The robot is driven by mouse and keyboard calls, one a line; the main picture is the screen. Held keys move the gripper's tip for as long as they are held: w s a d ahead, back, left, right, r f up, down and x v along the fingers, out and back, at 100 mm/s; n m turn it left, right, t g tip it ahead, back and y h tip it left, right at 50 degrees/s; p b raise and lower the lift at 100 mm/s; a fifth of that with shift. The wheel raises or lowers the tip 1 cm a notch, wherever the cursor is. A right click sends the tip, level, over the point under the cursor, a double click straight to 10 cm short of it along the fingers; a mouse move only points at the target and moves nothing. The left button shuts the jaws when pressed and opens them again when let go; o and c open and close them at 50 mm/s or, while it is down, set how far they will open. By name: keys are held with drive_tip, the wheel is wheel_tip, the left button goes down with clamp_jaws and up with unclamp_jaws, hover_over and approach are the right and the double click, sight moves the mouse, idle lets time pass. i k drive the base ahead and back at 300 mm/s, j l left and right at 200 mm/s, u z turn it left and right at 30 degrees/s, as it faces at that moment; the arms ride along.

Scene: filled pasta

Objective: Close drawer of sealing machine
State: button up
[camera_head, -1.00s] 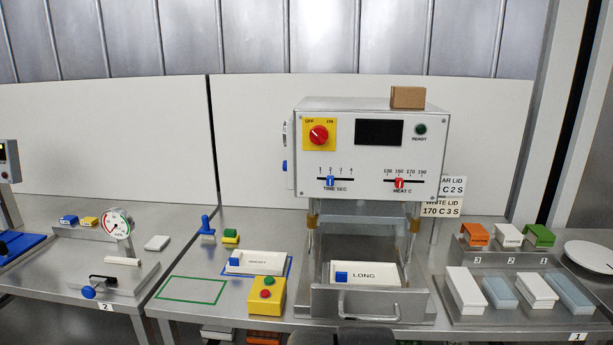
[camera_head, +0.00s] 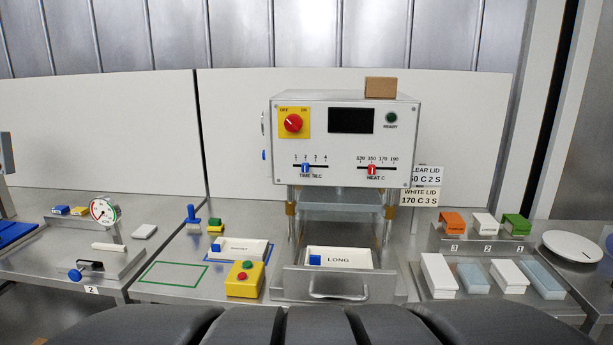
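The sealing machine (camera_head: 345,140) is a grey box on posts with a red knob, a dark display and two sliders. Its steel drawer (camera_head: 300,284) is pulled out at the front below the box, with a curved handle (camera_head: 338,296) on its front face. A white insert marked LONG (camera_head: 350,259) with a blue block sits in the drawer. Dark rounded parts, probably my arm, span the bottom edge, just in front of the drawer. My gripper's fingers are not in view.
A yellow box with green and red buttons (camera_head: 245,280) stands close to the drawer's left. A tray plate (camera_head: 430,292) with white and pale blue blocks lies to the right. A cardboard box (camera_head: 380,86) sits on the machine. The green-outlined area (camera_head: 172,274) is empty.

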sight(377, 285)
drive_tip(key=k+j+u, duration=0.1)
drive_tip(key=k, duration=0.3)
drive_tip(key=k+j+u, duration=0.15)
drive_tip(key=k+j, duration=0.2)
drive_tip(key=k, duration=0.05)
